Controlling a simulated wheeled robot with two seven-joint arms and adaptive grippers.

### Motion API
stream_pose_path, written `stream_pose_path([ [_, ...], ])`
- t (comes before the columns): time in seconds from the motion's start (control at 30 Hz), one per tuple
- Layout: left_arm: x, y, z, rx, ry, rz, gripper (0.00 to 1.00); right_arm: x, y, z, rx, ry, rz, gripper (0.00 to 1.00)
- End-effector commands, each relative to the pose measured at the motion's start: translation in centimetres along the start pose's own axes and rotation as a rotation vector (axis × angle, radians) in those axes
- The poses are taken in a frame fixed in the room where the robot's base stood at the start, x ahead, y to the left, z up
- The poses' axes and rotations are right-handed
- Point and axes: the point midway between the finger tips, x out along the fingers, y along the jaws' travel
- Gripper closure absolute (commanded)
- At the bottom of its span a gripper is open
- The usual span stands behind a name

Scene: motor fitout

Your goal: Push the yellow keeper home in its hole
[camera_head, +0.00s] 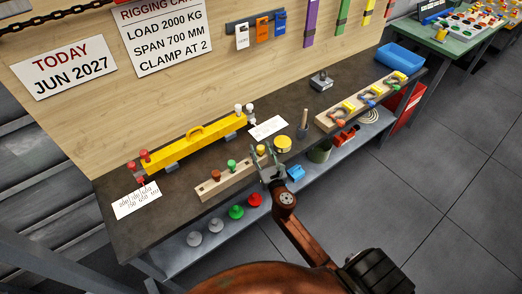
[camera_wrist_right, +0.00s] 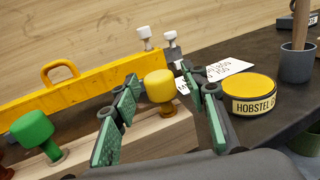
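The yellow keeper (camera_head: 261,149) stands upright at the right end of a wooden block on the bench. The hole itself is hidden. My right gripper (camera_head: 267,160) is at that end of the block. Its green-padded fingers (camera_wrist_right: 160,80) are spread to the left and right of the yellow head, with a gap visible on both sides. My left gripper is out of view.
Green (camera_wrist_right: 33,130) and brown (camera_head: 215,175) keepers stand along the same block. A yellow-topped tin (camera_wrist_right: 250,93) is close to the right finger. A yellow lifting beam (camera_head: 193,142) lies behind. A grey cup with a wooden handle (camera_head: 303,125) stands further right.

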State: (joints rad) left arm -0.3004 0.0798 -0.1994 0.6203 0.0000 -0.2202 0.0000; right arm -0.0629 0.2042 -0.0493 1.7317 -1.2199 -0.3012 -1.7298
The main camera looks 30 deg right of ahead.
Motion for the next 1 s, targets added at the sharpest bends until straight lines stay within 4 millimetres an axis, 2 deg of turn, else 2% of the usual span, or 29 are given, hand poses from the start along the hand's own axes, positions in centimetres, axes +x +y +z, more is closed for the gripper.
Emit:
stream_pose_path([
  [0.07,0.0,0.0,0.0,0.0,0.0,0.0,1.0,0.0,0.0,0.0,0.0,0.0,0.0,0.67],
  [0.53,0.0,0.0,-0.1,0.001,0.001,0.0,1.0,0.0,0.0,0.0,0.0,0.0,0.0,0.98],
  [0.83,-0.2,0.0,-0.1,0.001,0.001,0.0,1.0,0.0,0.0,0.3,0.0,-0.001,0.0,0.99],
  [1.0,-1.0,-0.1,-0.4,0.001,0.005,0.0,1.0,0.0,-0.1,1.6,-0.002,-0.003,0.0,0.99],
])
